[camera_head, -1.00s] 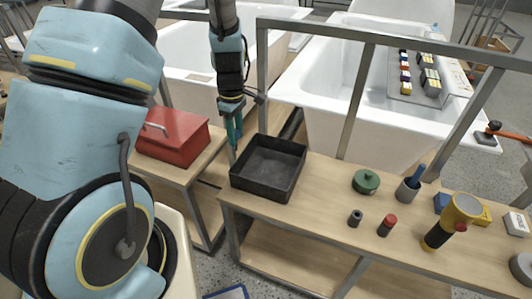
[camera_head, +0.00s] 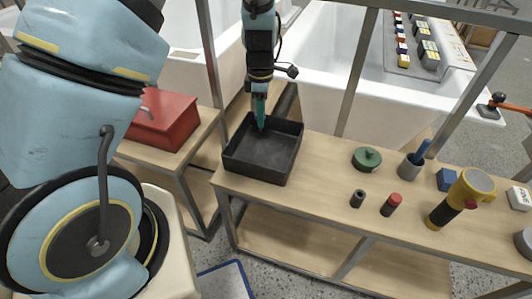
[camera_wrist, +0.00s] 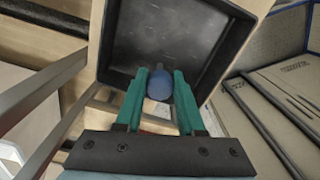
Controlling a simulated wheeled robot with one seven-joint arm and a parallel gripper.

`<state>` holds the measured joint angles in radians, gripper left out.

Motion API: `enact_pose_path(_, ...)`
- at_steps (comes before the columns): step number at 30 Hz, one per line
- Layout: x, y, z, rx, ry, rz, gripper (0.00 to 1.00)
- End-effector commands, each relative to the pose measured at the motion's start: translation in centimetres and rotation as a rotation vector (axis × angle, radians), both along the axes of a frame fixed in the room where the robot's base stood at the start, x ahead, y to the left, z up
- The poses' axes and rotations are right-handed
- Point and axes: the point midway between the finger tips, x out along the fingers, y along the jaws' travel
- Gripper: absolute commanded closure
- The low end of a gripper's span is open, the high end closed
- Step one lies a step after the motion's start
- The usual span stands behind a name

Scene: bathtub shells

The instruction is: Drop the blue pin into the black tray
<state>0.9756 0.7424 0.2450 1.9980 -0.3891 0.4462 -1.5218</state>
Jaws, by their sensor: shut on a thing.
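My gripper (camera_head: 260,112) points down over the back left part of the black tray (camera_head: 274,177), which stands on the wooden bench. In the wrist view my gripper (camera_wrist: 160,76) has its two teal fingers shut on the blue pin (camera_wrist: 159,86), with the pin's rounded end showing between them. The black tray (camera_wrist: 207,28) lies beyond the fingers there, and its visible floor is bare. The pin is hidden by the fingers in the head view. I cannot tell how high it is above the tray floor.
A red toolbox (camera_head: 164,120) stands on a lower table left of the tray. A metal post rises behind the tray.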

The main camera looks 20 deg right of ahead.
Motion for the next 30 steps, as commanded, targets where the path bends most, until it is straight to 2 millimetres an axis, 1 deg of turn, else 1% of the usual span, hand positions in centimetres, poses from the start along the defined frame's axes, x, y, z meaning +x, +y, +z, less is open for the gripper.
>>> enact_pose_path(1,0.01,0.0,-0.83,0.0,0.0,0.0,1.0)
enact_pose_path(3,0.02,-0.01,-1.05,0.0,-0.001,0.0,1.0)
enact_pose_path(11,0.01,0.0,-0.94,0.0,0.0,0.0,1.0)
enact_pose_path(12,0.01,0.0,-0.94,0.0,0.0,0.0,0.6)
enact_pose_path(21,0.01,0.0,-0.94,0.0,0.0,0.0,0.27)
enact_pose_path(30,0.01,-0.04,-0.66,-0.001,0.0,-0.001,0.27)
